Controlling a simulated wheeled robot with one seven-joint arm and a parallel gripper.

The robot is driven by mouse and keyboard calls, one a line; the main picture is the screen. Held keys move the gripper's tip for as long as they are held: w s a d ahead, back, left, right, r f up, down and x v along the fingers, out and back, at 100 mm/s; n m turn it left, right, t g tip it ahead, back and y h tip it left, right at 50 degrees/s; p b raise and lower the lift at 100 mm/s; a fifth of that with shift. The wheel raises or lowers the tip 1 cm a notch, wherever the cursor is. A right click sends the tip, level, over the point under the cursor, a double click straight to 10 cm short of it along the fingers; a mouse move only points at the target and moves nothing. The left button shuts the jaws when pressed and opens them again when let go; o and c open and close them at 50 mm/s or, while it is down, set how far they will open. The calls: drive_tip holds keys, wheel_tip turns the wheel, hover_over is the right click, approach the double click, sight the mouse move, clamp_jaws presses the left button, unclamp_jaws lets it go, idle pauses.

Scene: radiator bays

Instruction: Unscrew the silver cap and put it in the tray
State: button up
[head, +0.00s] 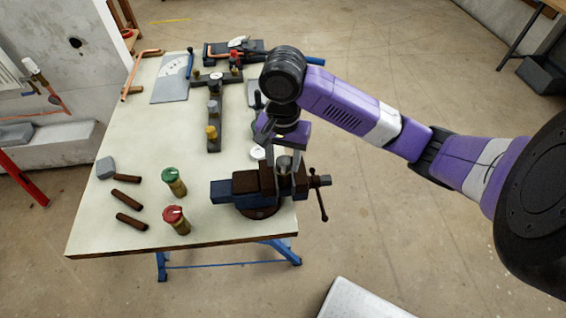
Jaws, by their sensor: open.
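A silver-grey cylindrical piece (285,162), which looks like the silver cap, stands upright at the vise (245,190) on the table's front right. My gripper (285,170) points down over the vise with its fingers open around or just beside this piece; contact cannot be told. A grey knob (213,107) also stands on a dark T-shaped manifold, between a dark knob and a brass one (211,132). A dark shallow holder (222,48) with small parts at the table's back may be the tray; this is not clear. My gripper partly hides the vise jaws.
Two brass valves, with a green top (173,176) and a red top (172,214), stand left of the vise. A round white piece (257,153) sits behind the vise. The table's left middle is clear.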

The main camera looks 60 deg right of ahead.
clamp_jaws()
drive_tip(key=n+b, duration=0.1)
drive_tip(key=n, duration=0.6)
drive_tip(key=n+b, duration=0.1)
drive_tip(key=n, duration=0.3)
drive_tip(key=shift+b, duration=0.35)
drive_tip(key=n+b, duration=0.1)
drive_tip(key=n, duration=0.3)
drive_tip(key=shift+f, duration=0.1)
drive_tip(key=n+b, duration=0.2)
drive_tip(key=n, duration=0.2)
drive_tip(key=n+b, duration=0.1)
drive_tip(key=n, duration=0.3)
drive_tip(key=shift+b, duration=0.4)
drive_tip(key=n+b, duration=0.2)
drive_tip(key=n, duration=0.3)
drive_tip(key=shift+n, duration=0.3)
drive_tip(key=shift+r+n+b, duration=0.2)
drive_tip(key=shift+n+b, duration=0.3)
drive_tip(key=shift+n, duration=0.7)
unclamp_jaws()
